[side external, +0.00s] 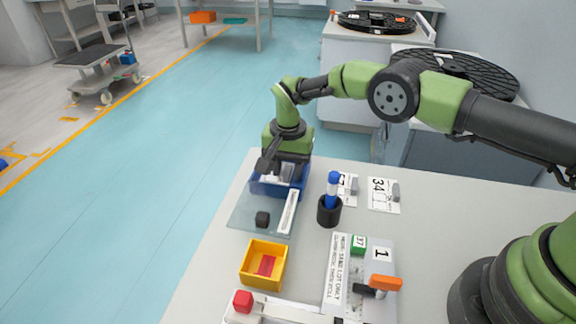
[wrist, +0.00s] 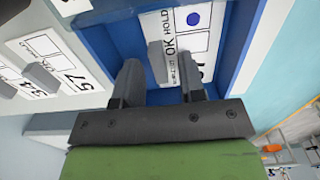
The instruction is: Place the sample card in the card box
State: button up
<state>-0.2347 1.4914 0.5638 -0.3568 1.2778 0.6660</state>
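The sample card (wrist: 196,42) is white with OK and HOLD print, a blue dot and a grey grip block (wrist: 157,62). It lies inside the blue card box (wrist: 236,40), whose walls flank it in the wrist view. In the side view, the card box (side external: 262,188) stands at the table's far edge, with white card surface showing inside, partly hidden by my arm. My gripper (wrist: 160,82) is open and empty over the box. Its two fingers stand apart, with the grip block visible between them and gaps on both sides.
Cards numbered 34 (side external: 383,200) and 57 (wrist: 55,55) lie nearby. A yellow tray (side external: 249,277) is nearer the front.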

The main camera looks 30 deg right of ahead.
notch_tip(320, 180, up, 12)
jog(key=shift+r, duration=0.25)
notch_tip(320, 180, up, 10)
jog(key=n+t, duration=0.1)
send_over(288, 170)
jog(key=s+d, duration=0.2)
jog(key=s+d+r+n+t+y, duration=0.1)
jog(key=s+d+r+n+t, duration=0.15)
jog(key=s+r, duration=0.55)
jog(key=s+d+n+t+y, duration=0.1)
jog(key=s+d+t, duration=0.2)
jog(key=s, duration=1.6)
jog(key=shift+s+d+t, duration=0.15)
jog(key=shift+t, duration=0.2)
jog(key=shift+n, duration=0.25)
